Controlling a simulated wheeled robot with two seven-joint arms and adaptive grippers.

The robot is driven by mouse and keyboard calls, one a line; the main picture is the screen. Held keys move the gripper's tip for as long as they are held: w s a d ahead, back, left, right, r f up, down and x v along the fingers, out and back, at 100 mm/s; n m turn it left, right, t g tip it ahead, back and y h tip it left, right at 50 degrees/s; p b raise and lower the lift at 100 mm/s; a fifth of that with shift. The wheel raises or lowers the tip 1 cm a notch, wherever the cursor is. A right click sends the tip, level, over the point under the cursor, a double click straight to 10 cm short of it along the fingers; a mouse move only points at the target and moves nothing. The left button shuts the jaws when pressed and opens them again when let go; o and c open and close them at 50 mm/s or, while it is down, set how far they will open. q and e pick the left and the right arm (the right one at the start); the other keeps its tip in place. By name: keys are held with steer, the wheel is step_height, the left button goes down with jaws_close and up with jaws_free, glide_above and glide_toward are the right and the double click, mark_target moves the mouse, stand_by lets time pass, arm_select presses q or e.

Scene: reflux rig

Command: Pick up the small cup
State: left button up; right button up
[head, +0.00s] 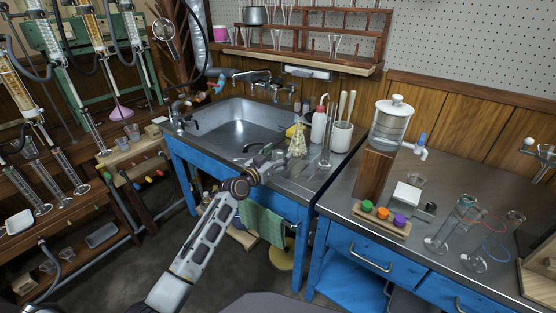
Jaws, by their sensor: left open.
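Several small clear cups are in view, and I cannot tell which one the task means. One small cup (415,180) stands on the right bench behind a white square-topped device (407,196). Two more clear cups stand on a wooden stand at the left, one of them here (132,131). My left gripper (272,158) is over the front rim of the sink, beside a pale cone-shaped thing (297,143). It is open, with no cup in it. My right gripper is out of view.
The steel sink (235,125) lies behind my left gripper. A white bottle (319,128), a white holder (342,135) and a tall glass cylinder (325,152) crowd its right side. A lidded glass jar (390,125) on a wooden block and tall glassware (440,240) stand on the right bench.

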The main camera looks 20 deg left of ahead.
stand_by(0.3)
arm_select(q)
steer(key=shift+c, duration=0.5)
steer(key=c, duration=0.7)
steer(key=shift+r, duration=0.15)
